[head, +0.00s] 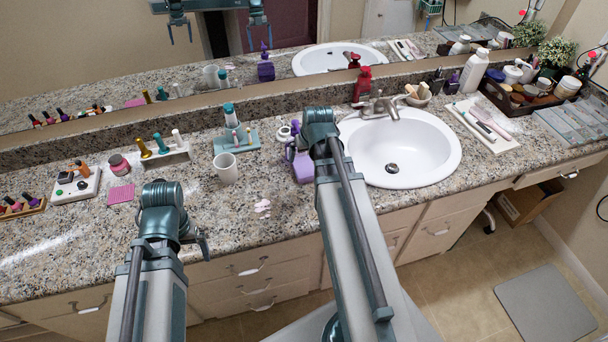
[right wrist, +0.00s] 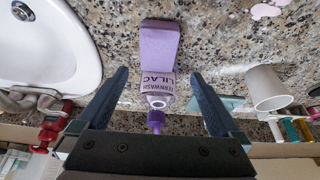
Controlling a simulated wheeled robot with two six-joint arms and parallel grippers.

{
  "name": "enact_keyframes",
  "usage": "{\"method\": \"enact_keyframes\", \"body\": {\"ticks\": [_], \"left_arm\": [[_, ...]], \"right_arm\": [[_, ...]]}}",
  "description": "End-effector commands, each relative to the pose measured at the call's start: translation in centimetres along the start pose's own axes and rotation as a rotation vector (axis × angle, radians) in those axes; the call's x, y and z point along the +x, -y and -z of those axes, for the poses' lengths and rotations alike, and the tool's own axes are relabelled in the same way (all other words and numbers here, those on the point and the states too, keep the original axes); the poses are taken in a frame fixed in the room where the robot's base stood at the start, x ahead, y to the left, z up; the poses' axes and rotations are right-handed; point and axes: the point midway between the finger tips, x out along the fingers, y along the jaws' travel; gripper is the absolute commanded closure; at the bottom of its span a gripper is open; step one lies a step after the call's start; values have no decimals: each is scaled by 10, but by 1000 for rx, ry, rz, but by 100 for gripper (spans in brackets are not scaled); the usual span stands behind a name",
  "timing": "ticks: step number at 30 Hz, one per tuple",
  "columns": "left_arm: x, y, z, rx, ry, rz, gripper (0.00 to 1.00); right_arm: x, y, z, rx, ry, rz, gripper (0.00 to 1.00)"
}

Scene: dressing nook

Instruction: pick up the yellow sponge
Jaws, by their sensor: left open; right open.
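I cannot make out a yellow sponge in either view. A bowl (head: 418,99) by the faucet holds small beige items that are too small to identify. My right gripper (right wrist: 160,76) is open, with a lilac bottle (right wrist: 160,55) between and beyond its fingers; nothing is gripped. The bottle also shows in the head view (head: 302,167), partly behind my right arm. My left gripper (head: 203,243) is at the counter's front edge, open and empty, mostly hidden by its own wrist.
A white mug (head: 226,168), a teal tray (head: 232,143) and a pink pad (head: 121,193) lie left of the bottle. The sink (head: 400,150) is to its right, with a red pump bottle (head: 362,84) behind. A pink-white spill (head: 263,207) marks the front counter.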

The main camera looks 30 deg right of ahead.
Motion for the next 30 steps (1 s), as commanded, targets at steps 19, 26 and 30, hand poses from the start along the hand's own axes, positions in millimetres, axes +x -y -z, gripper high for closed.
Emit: {"method": "enact_keyframes", "body": {"ticks": [19,26,30], "left_arm": [[50,-5,3,0,0,0,0],[76,-7,4,1,0,0,0],[92,-9,5,1,0,0,0]], "right_arm": [[53,-1,-2,0,0,0,0],[80,-4,-7,0,0,0,0],[97,-4,-7,-1,0,0,0]]}}
